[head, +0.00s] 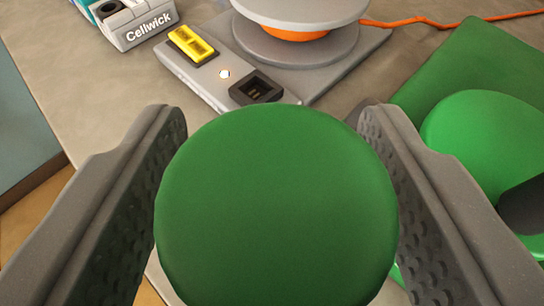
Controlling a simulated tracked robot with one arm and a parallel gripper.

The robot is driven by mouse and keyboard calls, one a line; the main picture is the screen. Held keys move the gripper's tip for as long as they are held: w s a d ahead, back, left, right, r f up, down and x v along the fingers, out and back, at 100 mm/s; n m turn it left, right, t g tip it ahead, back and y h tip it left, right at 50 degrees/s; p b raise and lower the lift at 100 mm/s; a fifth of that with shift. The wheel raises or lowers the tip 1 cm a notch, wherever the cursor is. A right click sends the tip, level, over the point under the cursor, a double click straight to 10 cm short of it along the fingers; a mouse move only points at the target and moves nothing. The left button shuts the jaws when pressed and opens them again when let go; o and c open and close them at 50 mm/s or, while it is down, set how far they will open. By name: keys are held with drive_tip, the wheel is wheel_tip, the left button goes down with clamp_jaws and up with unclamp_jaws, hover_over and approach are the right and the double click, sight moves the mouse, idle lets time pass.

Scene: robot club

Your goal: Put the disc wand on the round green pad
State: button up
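The disc wand (276,205) shows as a large dark green disc, face toward the camera, between the two fingers of my gripper (276,200). Its left and right edges meet the dimpled inner faces of the fingers, so the gripper looks shut on it. Any handle is hidden behind the disc. A lighter green round shape, which looks like the round green pad (485,140), lies at the right, partly hidden by my right finger. The disc is to the left of it and apart from it in the picture.
A green square sheet (485,62) lies under or behind the round shape. A grey device (215,75) with a yellow part (193,44) stands beyond the disc. A grey Cellwick box (135,22) is at top left. An orange cable (440,24) runs at top right. The table edge is at left.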

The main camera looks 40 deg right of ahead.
drive_tip(key=shift+r, duration=0.15)
drive_tip(key=v, duration=1.2)
idle(0.3)
drive_tip(key=w+a+r+n+t+y, duration=0.2)
drive_tip(key=w+a+r, duration=0.1)
drive_tip(key=a+r, duration=0.65)
drive_tip(key=w+a+r+n+t+y, duration=0.1)
drive_tip(key=w+a+r+y, duration=0.15)
drive_tip(key=a+r, duration=0.65)
drive_tip(key=s+a+r+n+y, duration=0.1)
drive_tip(key=s+a+r, duration=0.3)
drive_tip(key=r, duration=0.4)
drive_tip(key=s+a+r+n+t+y, duration=0.1)
drive_tip(key=s+a+r, duration=0.3)
drive_tip(key=r, duration=0.4)
drive_tip(key=s+a+r+n+t+y, duration=0.1)
drive_tip(key=s+a+r+n+y, duration=0.1)
drive_tip(key=r, duration=0.6)
drive_tip(key=s+a+n, duration=0.1)
drive_tip(key=s+a, duration=0.1)
drive_tip(key=shift+a, duration=0.35)
drive_tip(key=shift+s+y, duration=0.1)
drive_tip(key=shift+y, duration=0.15)
